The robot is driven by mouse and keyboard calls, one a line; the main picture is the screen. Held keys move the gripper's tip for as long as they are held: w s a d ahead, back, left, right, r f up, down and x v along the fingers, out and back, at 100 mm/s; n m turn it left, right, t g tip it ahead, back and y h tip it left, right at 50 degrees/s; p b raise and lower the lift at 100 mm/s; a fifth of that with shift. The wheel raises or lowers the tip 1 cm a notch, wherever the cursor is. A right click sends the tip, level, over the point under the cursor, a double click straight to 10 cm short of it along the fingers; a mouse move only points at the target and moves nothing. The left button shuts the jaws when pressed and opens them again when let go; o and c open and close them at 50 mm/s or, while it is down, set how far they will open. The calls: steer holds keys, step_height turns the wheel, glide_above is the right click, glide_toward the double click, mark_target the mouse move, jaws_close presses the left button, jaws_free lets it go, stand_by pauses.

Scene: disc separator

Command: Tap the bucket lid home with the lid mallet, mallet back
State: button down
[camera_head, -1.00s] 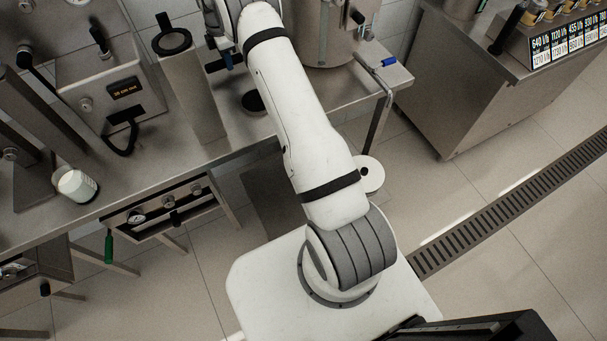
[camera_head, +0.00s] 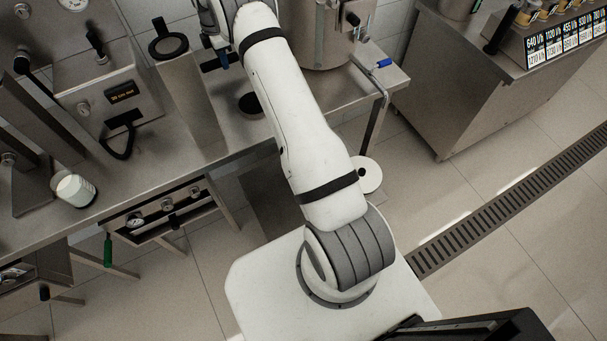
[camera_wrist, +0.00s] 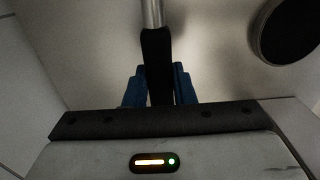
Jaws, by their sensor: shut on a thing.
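In the wrist view my gripper (camera_wrist: 158,78) has its blue fingers shut on the black handle of a tool (camera_wrist: 157,50), which I take to be the lid mallet. A bare metal shaft runs up from the handle out of the picture; no mallet head shows. In the head view my gripper (camera_head: 221,60) is small and partly hidden, over the steel bench at the top. A round white disc (camera_head: 369,178) with a dark spot, possibly the bucket lid, lies low beside my arm, which covers part of it. I cannot tell whether it sits flush.
The steel bench (camera_head: 225,140) carries a white cup (camera_head: 75,189), a black round piece (camera_head: 250,103) and a large steel vessel (camera_head: 320,35). A green-handled tool (camera_head: 108,250) hangs at its front. A steel cabinet (camera_head: 460,90) stands right. The floor at right is clear.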

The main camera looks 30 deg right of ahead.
steer(key=shift+w+a+r, duration=0.1)
steer(key=shift+a+r, duration=0.4)
steer(key=shift+r, duration=0.05)
steer(key=shift+d+r+p, duration=0.15)
steer(key=shift+r+p, duration=0.2)
steer(key=shift+d+r+p, duration=0.1)
steer(key=shift+r+p, duration=0.7)
steer(key=shift+r, duration=1.15)
steer(key=shift+f, duration=0.1)
